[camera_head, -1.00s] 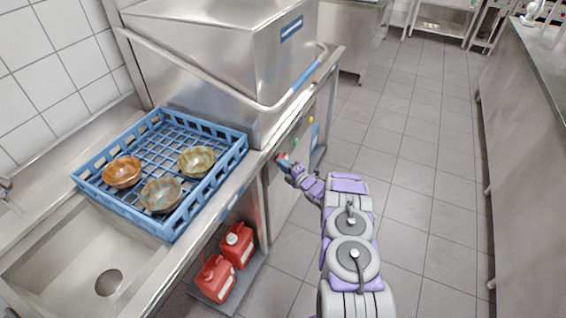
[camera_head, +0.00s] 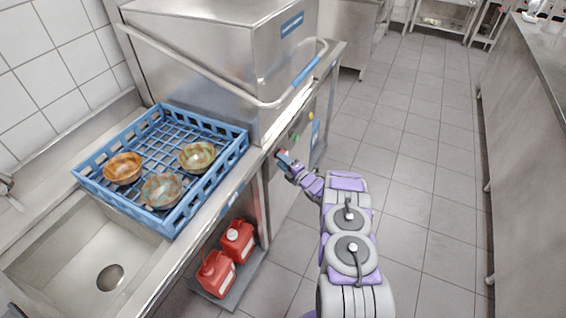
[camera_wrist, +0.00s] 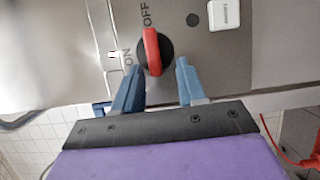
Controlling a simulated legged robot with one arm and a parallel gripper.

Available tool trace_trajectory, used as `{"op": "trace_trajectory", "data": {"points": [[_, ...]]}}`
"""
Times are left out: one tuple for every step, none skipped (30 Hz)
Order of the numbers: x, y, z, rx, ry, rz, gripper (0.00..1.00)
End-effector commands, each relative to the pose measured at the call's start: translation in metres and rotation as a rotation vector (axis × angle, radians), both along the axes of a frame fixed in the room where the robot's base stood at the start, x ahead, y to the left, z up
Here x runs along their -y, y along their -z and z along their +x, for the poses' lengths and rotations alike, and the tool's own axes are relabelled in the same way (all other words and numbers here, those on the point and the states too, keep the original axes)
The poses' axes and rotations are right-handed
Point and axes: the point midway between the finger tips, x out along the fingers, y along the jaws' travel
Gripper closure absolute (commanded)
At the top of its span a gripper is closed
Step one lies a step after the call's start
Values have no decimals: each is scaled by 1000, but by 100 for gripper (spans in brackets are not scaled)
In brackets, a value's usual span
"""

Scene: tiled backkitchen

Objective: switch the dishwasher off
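The dishwasher (camera_head: 225,50) is a steel hood machine at the upper middle of the head view. Its red and black rotary switch (camera_wrist: 153,51) shows in the wrist view, between the marks ON and OFF. The red bar of the switch lies roughly along the picture's vertical. My gripper (camera_wrist: 155,75) has its two blue fingers apart, one on each side of the switch's lower part. I cannot tell whether the fingers touch it. In the head view my gripper (camera_head: 284,158) is at the dishwasher's front panel, and the switch is mostly hidden there.
A blue rack (camera_head: 207,193) with several bowls stands on the counter left of the dishwasher. Red canisters (camera_head: 216,274) stand on a low shelf below. A steel counter (camera_head: 525,170) runs along the right. The tiled floor (camera_head: 420,150) between is clear.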

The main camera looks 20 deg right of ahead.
Motion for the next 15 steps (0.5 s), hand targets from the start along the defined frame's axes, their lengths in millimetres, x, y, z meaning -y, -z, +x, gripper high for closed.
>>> {"op": "trace_trajectory", "data": {"points": [[0, 0, 0, 1, 1, 0, 60], [0, -1, 0, 1, 1, 0, 60], [1, -1, 0, 1, 1, 0, 60], [1, -1, 0, 2, 1, 1, 60], [1, -1, 0, 2, 1, 1, 60], [2, -1, -2, 1, 2, 0, 60], [3, -1, -3, 1, 2, 0, 60], [4, -1, -6, 0, 2, 0, 60], [6, -1, -10, -2, 3, 1, 60], [8, -1, -13, -2, 4, 1, 60], [10, -2, -17, -2, 4, 1, 60], [12, -3, -24, 1, 3, 1, 60], [14, -4, -29, 3, 3, 3, 60], [17, -4, -35, 2, 4, 3, 60], [21, -3, -43, 0, 5, 2, 60]]}}
